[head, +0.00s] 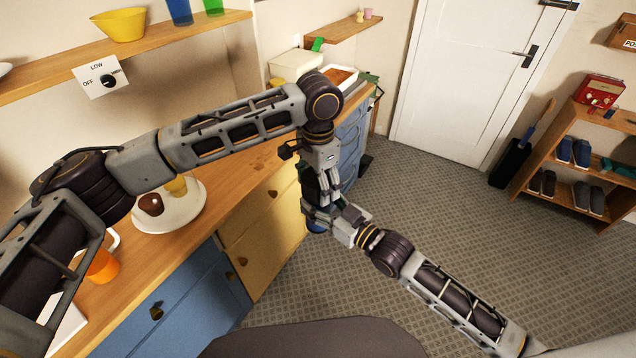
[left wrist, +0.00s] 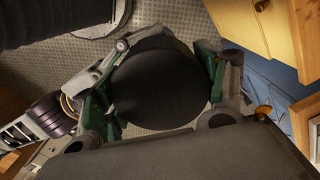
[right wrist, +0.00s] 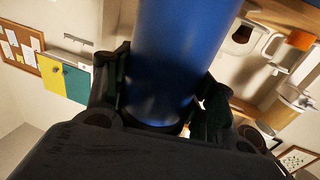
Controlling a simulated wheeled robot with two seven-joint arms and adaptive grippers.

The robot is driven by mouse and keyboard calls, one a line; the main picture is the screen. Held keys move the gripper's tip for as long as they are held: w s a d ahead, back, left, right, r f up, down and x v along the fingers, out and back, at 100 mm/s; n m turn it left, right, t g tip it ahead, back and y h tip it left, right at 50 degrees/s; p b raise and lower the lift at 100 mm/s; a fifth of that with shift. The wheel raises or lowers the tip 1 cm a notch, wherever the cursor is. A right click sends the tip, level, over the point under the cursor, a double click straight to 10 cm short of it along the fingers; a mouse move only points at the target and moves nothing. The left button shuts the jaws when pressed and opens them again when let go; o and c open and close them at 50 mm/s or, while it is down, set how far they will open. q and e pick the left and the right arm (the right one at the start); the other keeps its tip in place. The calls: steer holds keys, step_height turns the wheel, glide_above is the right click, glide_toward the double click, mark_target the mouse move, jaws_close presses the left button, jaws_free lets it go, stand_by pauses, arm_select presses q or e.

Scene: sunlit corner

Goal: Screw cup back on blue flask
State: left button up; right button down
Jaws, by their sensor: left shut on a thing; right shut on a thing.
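The blue flask (right wrist: 178,55) fills the upper middle of the right wrist view. My right gripper (right wrist: 160,98) is shut around it. The dark, round cup (left wrist: 160,85) is seen end-on in the left wrist view. My left gripper (left wrist: 155,88) is shut on it, one finger on each side. In the head view my left gripper (head: 325,185) is directly above my right gripper (head: 335,222), close together in front of the drawers. A little of the blue flask (head: 316,227) shows below the grippers. The join between cup and flask is hidden, so I cannot tell whether they touch.
The wooden counter (head: 235,178) with yellow and blue drawers (head: 265,235) lies to the left. On it are a white round plate (head: 180,215) and an orange cup (head: 103,266). A shoe rack (head: 580,160) stands far right. The carpeted floor (head: 430,220) is open.

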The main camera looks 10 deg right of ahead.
arm_select(q)
steer(key=shift+c, duration=0.5)
steer(key=o, duration=1.2)
steer(key=shift+r, duration=6)
steer(key=shift+w+f, duration=0.1)
